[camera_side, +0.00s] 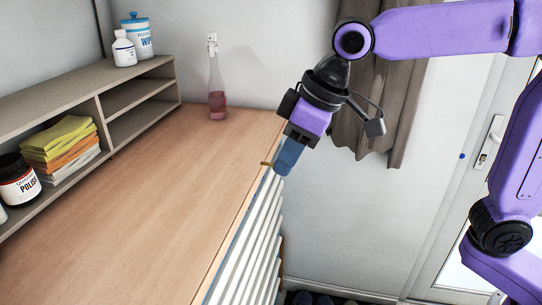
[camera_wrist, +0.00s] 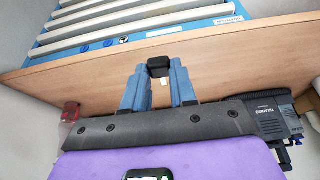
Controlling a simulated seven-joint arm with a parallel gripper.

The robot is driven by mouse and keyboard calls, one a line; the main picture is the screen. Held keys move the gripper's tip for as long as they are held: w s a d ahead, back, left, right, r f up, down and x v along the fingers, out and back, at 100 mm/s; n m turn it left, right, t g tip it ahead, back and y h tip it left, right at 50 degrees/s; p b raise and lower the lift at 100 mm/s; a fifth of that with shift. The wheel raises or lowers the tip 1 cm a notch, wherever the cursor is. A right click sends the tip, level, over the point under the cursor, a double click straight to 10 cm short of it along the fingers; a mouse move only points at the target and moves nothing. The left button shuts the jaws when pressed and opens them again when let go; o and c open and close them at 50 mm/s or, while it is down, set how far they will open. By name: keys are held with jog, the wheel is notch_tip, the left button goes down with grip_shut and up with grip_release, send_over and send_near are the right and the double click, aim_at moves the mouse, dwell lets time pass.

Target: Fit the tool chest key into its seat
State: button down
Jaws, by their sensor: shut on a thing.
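The key shows in the wrist view as a black head (camera_wrist: 159,66) between the blue fingertips of my gripper (camera_wrist: 158,74). In the side view my gripper (camera_side: 287,158) is shut at the right edge of the wooden top, and a thin brownish piece (camera_side: 267,164), likely part of the key, sticks out left from the fingers. The tool chest has white drawer fronts (camera_side: 250,247) and a blue frame (camera_wrist: 190,28). A small round dark fitting (camera_wrist: 124,40) sits on the frame, possibly the seat. The key appears apart from it. The key's tip is hard to make out.
The wooden top (camera_side: 150,190) is clear in the middle. A pink spray bottle (camera_side: 217,92) stands at its far end. A shelf (camera_side: 95,88) on the left holds papers (camera_side: 60,138), a polish jar (camera_side: 17,180) and a wipes tub (camera_side: 139,38). A curtain (camera_side: 385,100) hangs behind my gripper.

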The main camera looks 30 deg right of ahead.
jog(key=w+d+f, duration=0.3)
jog(key=d+f, duration=0.1)
jog(key=f, duration=0.6)
jog(key=w+d+f, duration=0.4)
jog(key=f, duration=0.6)
jog(key=shift+w+f, duration=0.15)
jog(key=shift+w+a, duration=2.05)
jog(key=shift+a, duration=0.05)
jog(key=shift+w+a, duration=1.1)
dwell(0.4)
jog(key=c, duration=0.8)
grip_release()
jog(key=shift+o, duration=0.2)
jog(key=shift+s+d, duration=0.1)
jog(key=shift+d, duration=0.05)
jog(key=shift+s+d, duration=1.95)
